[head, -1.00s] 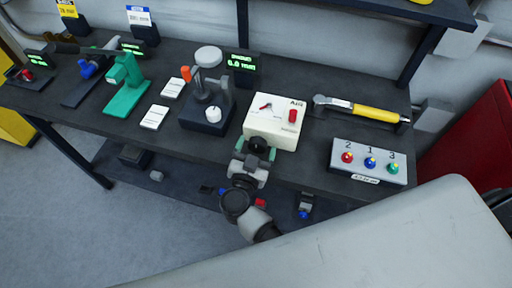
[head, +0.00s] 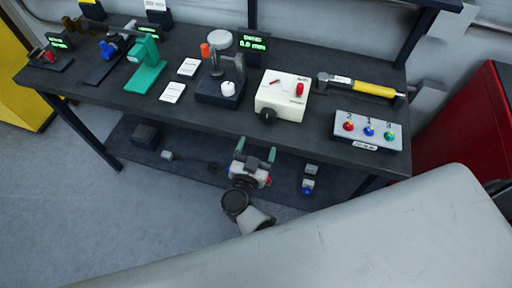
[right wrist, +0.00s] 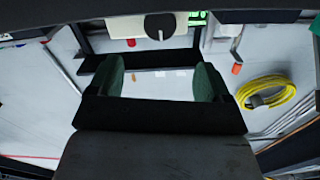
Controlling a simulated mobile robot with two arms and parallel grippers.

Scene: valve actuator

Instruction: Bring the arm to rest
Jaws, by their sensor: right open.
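My right gripper (head: 256,151) is open and empty in front of the workbench, with its green fingertips apart and pointing toward the bench. In the right wrist view the same two green fingers (right wrist: 161,80) stand wide apart with nothing between them. The white actuator box (head: 284,92) with a black knob (head: 267,116) on its front and a red switch on top sits on the bench, beyond the gripper. The gripper is apart from the knob; the knob also shows at the top of the right wrist view (right wrist: 159,26). My left gripper is not in view.
The dark workbench (head: 323,134) holds a button box (head: 367,130), a yellow-handled wrench (head: 372,88), a green press (head: 146,69) and a gauge stand (head: 219,88). Below is a lower shelf (head: 200,160) with small parts. A red cabinet (head: 470,125) stands right.

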